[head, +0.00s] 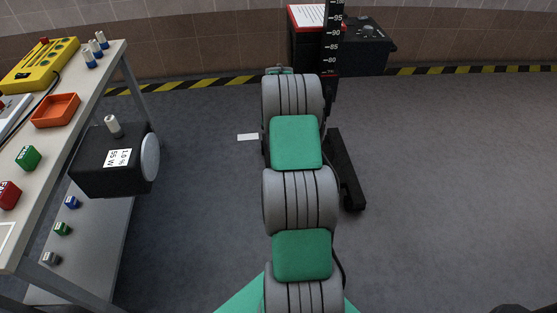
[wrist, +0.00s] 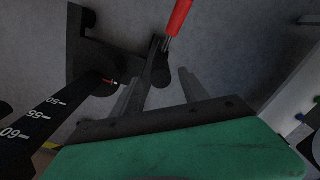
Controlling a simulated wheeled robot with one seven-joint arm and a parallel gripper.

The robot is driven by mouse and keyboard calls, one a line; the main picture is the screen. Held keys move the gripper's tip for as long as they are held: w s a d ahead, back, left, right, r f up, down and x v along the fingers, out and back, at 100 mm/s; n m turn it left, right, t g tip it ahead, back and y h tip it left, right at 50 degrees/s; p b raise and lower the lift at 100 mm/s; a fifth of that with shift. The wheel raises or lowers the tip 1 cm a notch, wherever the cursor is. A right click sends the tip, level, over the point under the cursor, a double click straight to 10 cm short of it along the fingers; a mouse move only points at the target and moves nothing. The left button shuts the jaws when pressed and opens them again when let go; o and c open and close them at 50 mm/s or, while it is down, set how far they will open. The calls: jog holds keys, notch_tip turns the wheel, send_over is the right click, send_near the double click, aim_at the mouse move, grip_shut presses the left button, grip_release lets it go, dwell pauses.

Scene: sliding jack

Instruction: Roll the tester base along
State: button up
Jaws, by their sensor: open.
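The tester has a black upright column (head: 332,50) with a white number scale, standing at the top centre of the head view. A long black foot of its base (head: 347,175) lies on the floor to the right of my arm. In the wrist view the scaled column (wrist: 45,118) is at the left. A black bracket (wrist: 90,45) and a red-handled lever (wrist: 178,18) are beyond my fingers. My gripper (wrist: 161,72) is open; the dark lower end of the lever shows between the fingertips, with contact unclear. My arm hides much of the base in the head view.
A workbench (head: 88,100) with a yellow control box (head: 38,65), an orange tray (head: 55,110) and small weights stands at left. A black box (head: 370,45) stands by the striped wall edge. Right floor is clear.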

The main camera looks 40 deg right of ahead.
notch_tip(320, 180, down, 7)
jog(key=shift+b, duration=0.5)
grip_shut()
dwell(1.0)
